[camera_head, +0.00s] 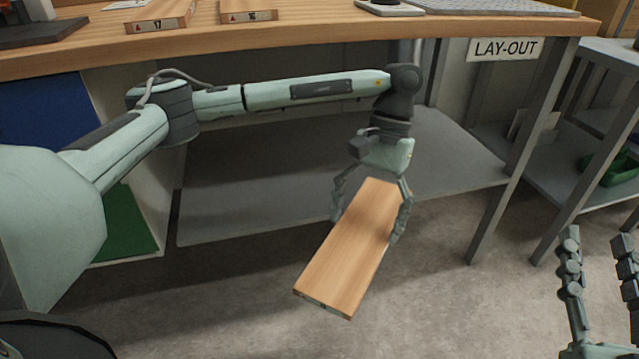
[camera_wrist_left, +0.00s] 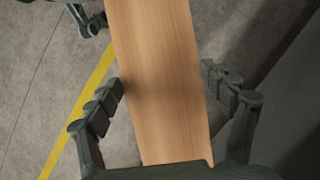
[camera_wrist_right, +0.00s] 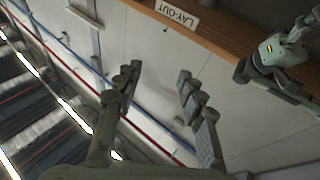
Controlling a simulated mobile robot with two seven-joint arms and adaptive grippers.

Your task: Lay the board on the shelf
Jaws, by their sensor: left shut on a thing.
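The wooden board (camera_head: 345,252) is held by my left gripper (camera_head: 372,212) in front of the bench, tilted, with its near end toward the camera and above the floor. The left wrist view shows the board (camera_wrist_left: 160,50) between the two fingers of the left gripper (camera_wrist_left: 165,82). The grey shelf (camera_head: 240,205) lies under the bench top, behind the board and left arm; its visible surface is bare. My right gripper (camera_head: 603,250) is open and empty at the lower right, and also shows open in the right wrist view (camera_wrist_right: 158,82).
The wooden bench top (camera_head: 330,35) overhangs the shelf and carries boards numbered 17 (camera_head: 160,18) and 16 (camera_head: 248,12). A LAY-OUT sign (camera_head: 505,48) hangs at its right. A grey bench leg (camera_head: 520,150) bounds the shelf's right side. A green bin (camera_head: 610,168) sits further right.

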